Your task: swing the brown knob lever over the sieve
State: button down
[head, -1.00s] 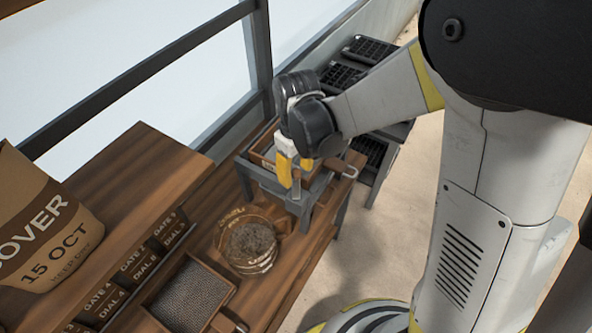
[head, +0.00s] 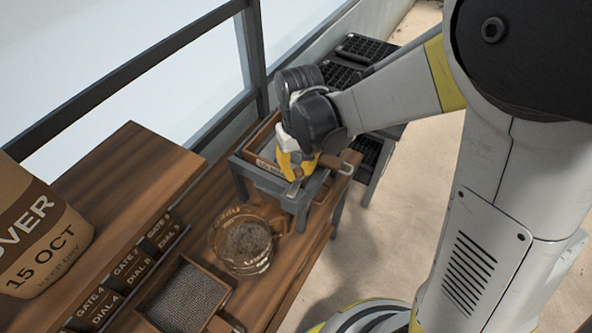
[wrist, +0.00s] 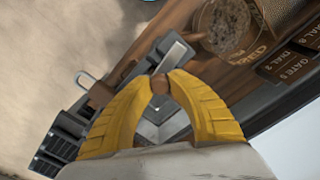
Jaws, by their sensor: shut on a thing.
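My gripper (head: 298,172) is shut on the brown knob (wrist: 160,84), which shows between its yellow fingertips in the wrist view. In the head view the knob is mostly covered by the fingers, and I cannot make out the lever's arm. The fingers are over the front part of a wood-framed box, likely the sieve (head: 262,152), set in a grey metal stand (head: 268,181). Its pale inside shows below the fingertips in the wrist view (wrist: 158,128). A brown handle (head: 350,158) with a wire loop sticks out at its right.
A round container of dark grains (head: 246,262) stands in front of the stand. A wood-framed mesh tray (head: 190,296) lies at lower left, near dial-and-gate labels and a paper sack (head: 40,230). Black cell trays (head: 368,47) sit behind. The floor at right is clear.

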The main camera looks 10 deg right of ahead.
aim_at(299, 171)
jog(key=c, duration=1.2)
grip_release()
notch_tip(299, 171, up, 12)
jog(key=s+d+f+m+t+b, duration=0.3)
jog(key=s+d+f+t+b, duration=0.4)
jog(key=s+d+f+b, duration=0.3)
jog(key=d+b, duration=0.1)
jog(key=b, duration=0.2)
jog(key=shift+s+d+f, duration=0.15)
jog(key=shift+d+f, duration=0.25)
